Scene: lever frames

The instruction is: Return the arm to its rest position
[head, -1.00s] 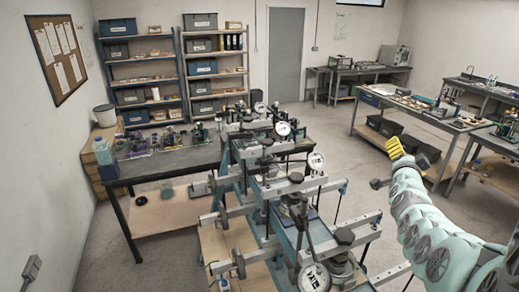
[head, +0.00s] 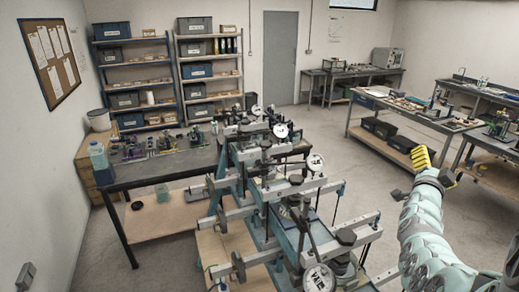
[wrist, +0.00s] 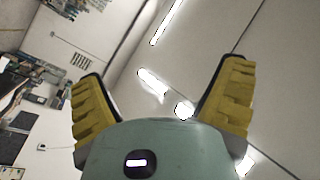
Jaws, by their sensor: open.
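My gripper (head: 434,160) is at the right of the head view, raised at the end of my pale green arm, with yellow finger pads. In the wrist view my gripper (wrist: 163,100) shows its two yellow fingers spread wide with nothing between them.
A dark workbench (head: 165,172) with small items stands at left. A bench (head: 400,112) with parts stands behind my gripper at right. Shelves (head: 140,75) line the back wall. Open floor (head: 345,130) lies between the lever frames and the right bench.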

